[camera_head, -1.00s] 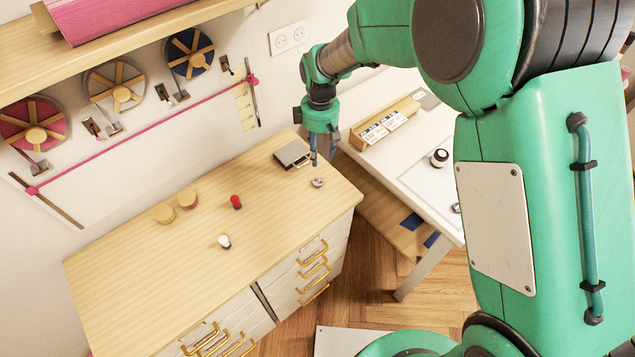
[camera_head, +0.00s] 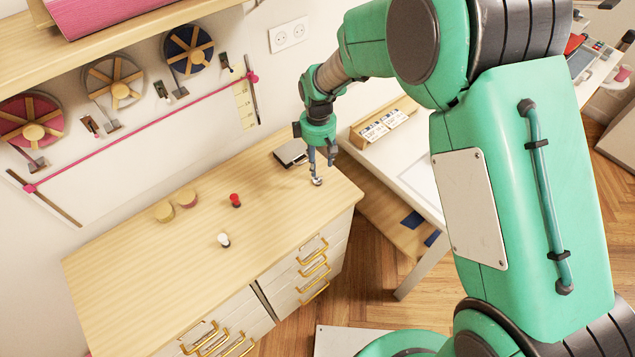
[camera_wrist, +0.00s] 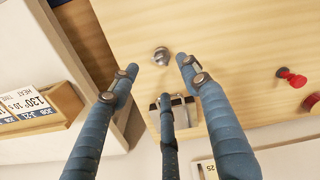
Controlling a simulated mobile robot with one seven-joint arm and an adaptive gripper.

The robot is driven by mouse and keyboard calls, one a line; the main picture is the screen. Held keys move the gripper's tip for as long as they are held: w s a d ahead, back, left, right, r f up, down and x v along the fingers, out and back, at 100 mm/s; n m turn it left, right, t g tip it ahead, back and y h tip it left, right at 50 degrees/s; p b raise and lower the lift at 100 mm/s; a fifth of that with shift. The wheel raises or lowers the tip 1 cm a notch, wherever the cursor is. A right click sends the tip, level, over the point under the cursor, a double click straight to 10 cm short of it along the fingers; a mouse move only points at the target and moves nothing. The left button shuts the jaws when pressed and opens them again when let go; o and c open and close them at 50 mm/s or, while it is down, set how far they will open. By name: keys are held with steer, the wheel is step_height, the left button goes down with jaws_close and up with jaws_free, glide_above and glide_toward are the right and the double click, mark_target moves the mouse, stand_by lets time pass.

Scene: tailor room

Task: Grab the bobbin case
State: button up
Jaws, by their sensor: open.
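The bobbin case (camera_head: 317,181), a small silver round metal piece, lies on the wooden cabinet top (camera_head: 150,260) near its right end. It also shows in the wrist view (camera_wrist: 161,56), beyond and between the fingertips. My gripper (camera_head: 321,166) points down just above the bobbin case in the head view. I cannot tell whether a fingertip touches the case.
A dark flat metal box (camera_head: 291,153) lies close behind my gripper. A white table (camera_head: 400,165) with a wooden label holder (camera_head: 385,122) stands to the right.

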mark_target(317, 183)
steer(key=shift+f, duration=1.5)
steer(key=shift+s+a+f+b, duration=0.15)
steer(key=shift+f+b, duration=0.6)
steer(key=shift+f, duration=1.85)
steer(key=shift+c, duration=0.2)
steer(key=c, duration=0.8)
